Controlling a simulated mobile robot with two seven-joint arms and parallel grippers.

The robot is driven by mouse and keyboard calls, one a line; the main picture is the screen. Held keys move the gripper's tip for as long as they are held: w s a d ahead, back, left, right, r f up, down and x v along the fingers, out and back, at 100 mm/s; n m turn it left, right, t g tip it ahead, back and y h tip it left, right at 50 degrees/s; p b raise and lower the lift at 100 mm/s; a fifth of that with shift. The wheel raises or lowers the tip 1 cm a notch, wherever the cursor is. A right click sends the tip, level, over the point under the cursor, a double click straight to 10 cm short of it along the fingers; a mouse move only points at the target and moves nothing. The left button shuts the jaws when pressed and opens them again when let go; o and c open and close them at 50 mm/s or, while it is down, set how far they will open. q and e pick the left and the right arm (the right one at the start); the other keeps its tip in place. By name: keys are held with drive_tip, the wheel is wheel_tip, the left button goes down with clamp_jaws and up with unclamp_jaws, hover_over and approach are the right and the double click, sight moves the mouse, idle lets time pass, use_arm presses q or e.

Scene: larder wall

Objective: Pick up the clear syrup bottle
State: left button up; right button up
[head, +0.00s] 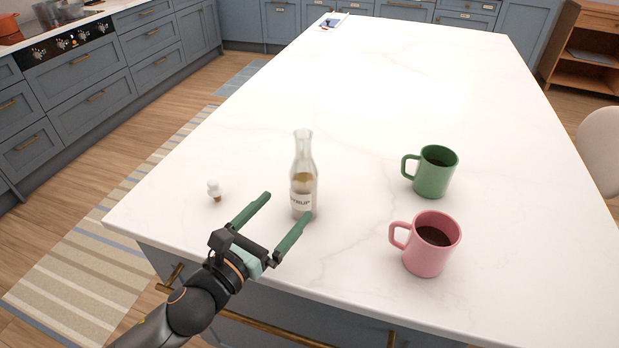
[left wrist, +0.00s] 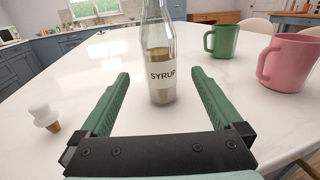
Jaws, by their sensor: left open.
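The clear syrup bottle (head: 303,180) stands upright on the white island top, with a white label and some amber syrup low inside. In the left wrist view the bottle (left wrist: 160,60) stands just ahead, between the lines of the two fingers, its top cut off by the frame. My left gripper (head: 281,212) is open and empty, its green fingers pointing at the bottle from the near side. In the wrist view the fingers (left wrist: 161,77) lie to either side of the bottle's base; I cannot tell whether they reach past its front. My right gripper is not in view.
A green mug (head: 434,176) and a pink mug (head: 428,255), both with dark drink, stand to the right.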

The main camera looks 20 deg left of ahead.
sight(312, 177)
use_arm(q)
drive_tip(key=p+x, duration=0.1)
drive_tip(key=x, duration=1)
clamp_jaws()
idle(0.8)
drive_tip(key=shift+r, duration=0.1)
